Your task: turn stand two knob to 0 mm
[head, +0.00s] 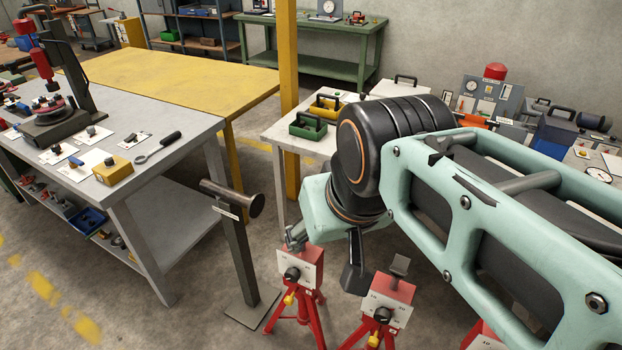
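Red tripod stands with white faceplates and black knobs stand on the floor below my arm. The left stand (300,262) has a dark knob (292,274) on its plate and a grey piece on top. The middle stand (398,290) has a black knob (382,315) and a grey top block. A third stand (485,342) is mostly cut off at the bottom edge. The plate markings are too small to read, so I cannot tell which is stand two.
A dark flanged spool (232,198) lies on a grey post (238,255) left of the stands. A grey workbench (190,128) with tools fills the left. A yellow column (287,60) and a small table (283,133) stand behind. Bare floor lies front left.

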